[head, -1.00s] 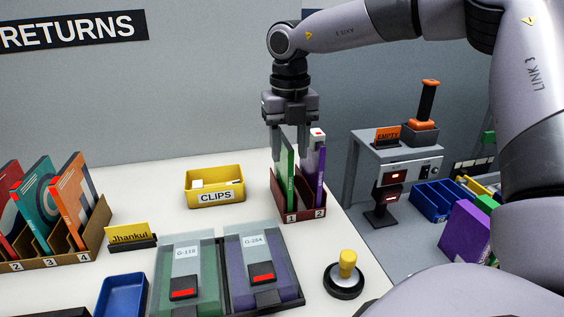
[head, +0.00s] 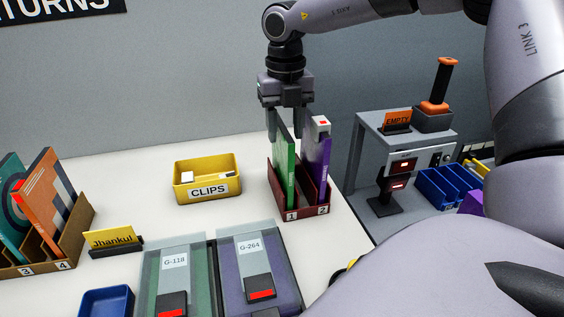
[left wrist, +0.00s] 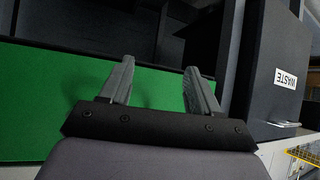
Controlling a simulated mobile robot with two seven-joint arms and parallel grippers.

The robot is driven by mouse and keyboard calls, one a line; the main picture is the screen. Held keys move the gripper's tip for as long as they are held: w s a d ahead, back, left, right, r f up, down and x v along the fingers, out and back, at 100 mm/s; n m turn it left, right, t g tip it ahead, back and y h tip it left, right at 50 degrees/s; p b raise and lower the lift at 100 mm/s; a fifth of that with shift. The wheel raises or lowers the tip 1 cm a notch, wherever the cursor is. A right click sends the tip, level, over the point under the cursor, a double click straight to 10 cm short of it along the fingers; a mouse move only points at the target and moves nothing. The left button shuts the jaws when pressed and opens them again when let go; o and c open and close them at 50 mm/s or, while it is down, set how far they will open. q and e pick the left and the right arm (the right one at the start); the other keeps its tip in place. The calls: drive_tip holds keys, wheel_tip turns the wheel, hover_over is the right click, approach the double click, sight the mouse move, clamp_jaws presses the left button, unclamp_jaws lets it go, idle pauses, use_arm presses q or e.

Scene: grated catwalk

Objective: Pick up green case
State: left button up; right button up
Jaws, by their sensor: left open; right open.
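The green case (head: 284,160) stands upright in slot 1 of a dark red two-slot holder (head: 309,213) on the white table. My right gripper (head: 284,130) points down over the case, its open fingers on either side of the case's upper part. Whether either finger touches the case cannot be told. A purple case (head: 319,160) stands in slot 2, close beside the right finger. My left gripper shows in the left wrist view (left wrist: 158,88), open and empty, away from the case over a green surface.
A yellow CLIPS tray (head: 208,190) is left of the holder. Cases G-118 (head: 173,285) and G-264 (head: 250,265) lie in front. A grey stand (head: 400,138) is to the right. A dark WASTE bin (left wrist: 275,50) shows in the left wrist view.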

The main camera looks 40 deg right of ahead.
sight(282, 146)
drive_tip(key=shift+w+a+f+p, duration=0.1)
drive_tip(key=shift+f+p, duration=0.1)
drive_tip(key=shift+f, duration=1)
drive_tip(key=shift+w+a+f+p, duration=0.1)
drive_tip(key=shift+f+p, duration=0.1)
drive_tip(key=shift+f, duration=0.95)
clamp_jaws()
drive_tip(key=shift+r, duration=0.15)
